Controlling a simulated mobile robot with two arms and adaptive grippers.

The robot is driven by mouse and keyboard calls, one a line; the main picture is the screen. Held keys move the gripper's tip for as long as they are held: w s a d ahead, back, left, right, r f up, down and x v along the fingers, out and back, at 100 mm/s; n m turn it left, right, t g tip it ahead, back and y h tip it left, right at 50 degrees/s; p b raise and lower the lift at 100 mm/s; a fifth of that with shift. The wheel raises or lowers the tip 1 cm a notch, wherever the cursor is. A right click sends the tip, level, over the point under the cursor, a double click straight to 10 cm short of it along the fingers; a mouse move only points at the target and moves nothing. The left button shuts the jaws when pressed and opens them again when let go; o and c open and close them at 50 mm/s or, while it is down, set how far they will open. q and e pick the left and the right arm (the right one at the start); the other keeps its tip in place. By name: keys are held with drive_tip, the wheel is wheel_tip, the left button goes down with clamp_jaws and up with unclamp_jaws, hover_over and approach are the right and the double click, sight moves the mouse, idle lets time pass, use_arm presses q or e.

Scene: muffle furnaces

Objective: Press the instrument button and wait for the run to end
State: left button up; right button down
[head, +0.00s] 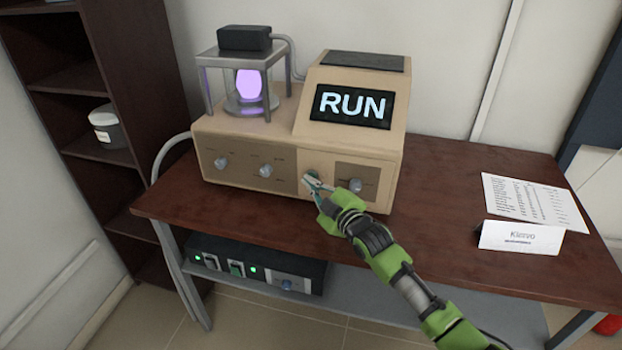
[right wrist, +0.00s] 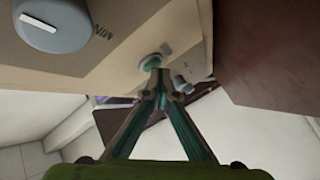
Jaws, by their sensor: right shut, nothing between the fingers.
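The instrument (head: 250,150) is a tan box on the table, and its dark display (head: 350,106) reads "RUN". A purple-glowing bulb (head: 249,84) sits under a metal frame on its left part. My right gripper (head: 309,180) is shut and empty, with its tips at the front panel. In the right wrist view the fingertips (right wrist: 154,66) meet at a small round button (right wrist: 151,60) and seem to touch it; whether it is pressed in cannot be told. A large grey knob (right wrist: 52,24) marked "MIN" is nearby. My left gripper is not in view.
The brown table (head: 450,190) is clear right of the instrument up to a printed sheet (head: 532,200) and a name card (head: 520,237). A black unit with green lights (head: 255,268) sits on the lower shelf. A dark bookcase (head: 85,75) with a jar (head: 108,127) stands left.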

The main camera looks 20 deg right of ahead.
drive_tip(key=shift+w+d, duration=0.1)
idle(0.3)
drive_tip(key=shift+s+a+p, duration=0.45)
drive_tip(key=shift+s+p, duration=0.2)
drive_tip(key=shift+s, duration=0.15)
drive_tip(key=s+a+p, duration=0.1)
drive_tip(key=s, duration=0.1)
drive_tip(key=s+a+p, duration=0.1)
drive_tip(key=s+p, duration=0.1)
drive_tip(key=shift+a, duration=0.4)
drive_tip(key=shift+s, duration=0.1)
idle(0.5)
